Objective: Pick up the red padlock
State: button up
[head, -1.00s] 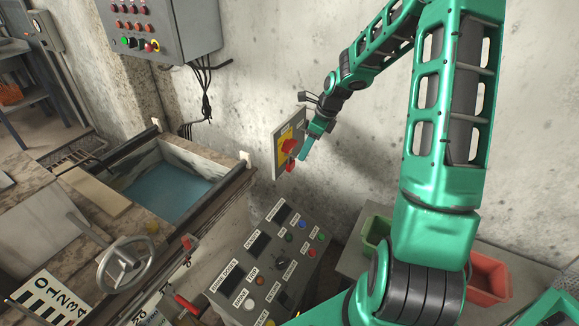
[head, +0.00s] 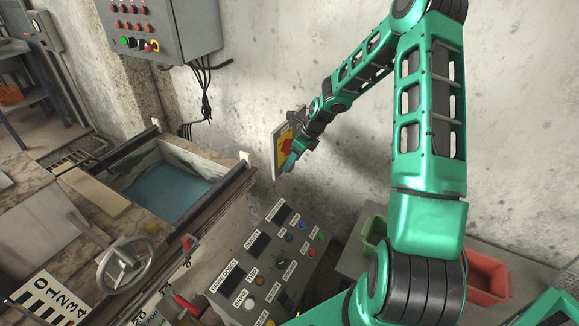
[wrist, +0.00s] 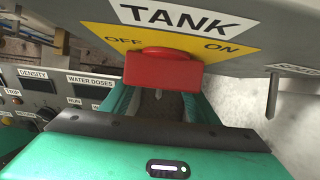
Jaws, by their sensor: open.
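A small red shape, apparently the red padlock (head: 291,170), shows at the low edge of the wall switch plate in the head view, mostly hidden by my gripper (head: 289,163). Above it is the red switch handle (head: 287,145) on a yellow field. In the wrist view a red block (wrist: 162,70) stands out below the TANK label; I cannot tell whether it is the handle or the padlock. My open gripper (wrist: 160,101) has its green fingers on either side, just beneath that block. No grip on it shows.
The switch plate (wrist: 100,12) carries OFF and ON marks, and a grey peg (wrist: 272,95) hangs at its right. A sloped control console (head: 265,262) stands below. The water tank (head: 165,186) lies to the left, with a handwheel (head: 125,264) in front.

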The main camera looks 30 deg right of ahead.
jog(key=shift+x, duration=0.9)
jog(key=c, duration=1.2)
jog(key=shift+r, duration=0.1)
jog(key=shift+r, duration=0.4)
jog(key=s+d, duration=0.3)
jog(key=s, duration=0.2)
jog(key=s+d, duration=0.7)
jog(key=s, duration=0.2)
jog(key=shift+s+d+r, duration=0.2)
jog(key=shift+s+r, duration=0.1)
jog(key=shift+s, duration=0.1)
jog(key=shift+r, duration=0.4)
